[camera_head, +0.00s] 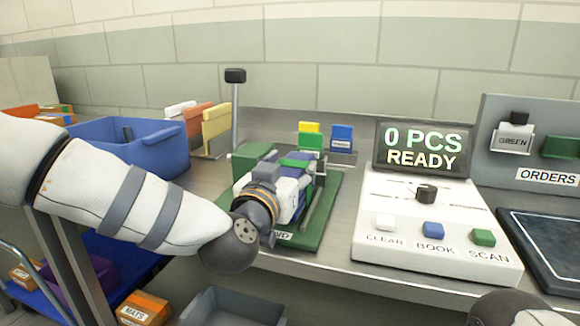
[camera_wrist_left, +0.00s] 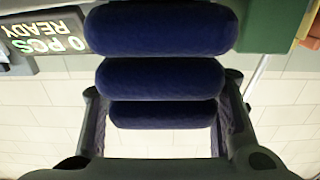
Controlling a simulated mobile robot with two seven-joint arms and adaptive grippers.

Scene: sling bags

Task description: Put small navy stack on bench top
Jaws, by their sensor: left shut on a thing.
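The small navy stack (camera_wrist_left: 160,80) fills the middle of the left wrist view as several padded navy rolls, one against another. My left gripper (camera_head: 297,186) is shut on it, with one finger on each side of the rolls. In the head view my wrist and gripper hide most of the stack. The gripper is over the green board (camera_head: 325,222) on the grey metal bench top (camera_head: 212,174). I cannot tell whether the stack touches the board. My right gripper is not in view.
A white console (camera_head: 436,215) with buttons and a screen (camera_head: 422,147) reading "0 PCS READY" stands to the right. A blue bin (camera_head: 130,150) is at the left, beside coloured upright cards (camera_head: 216,126). A grey bin (camera_head: 232,308) sits below the bench's front edge.

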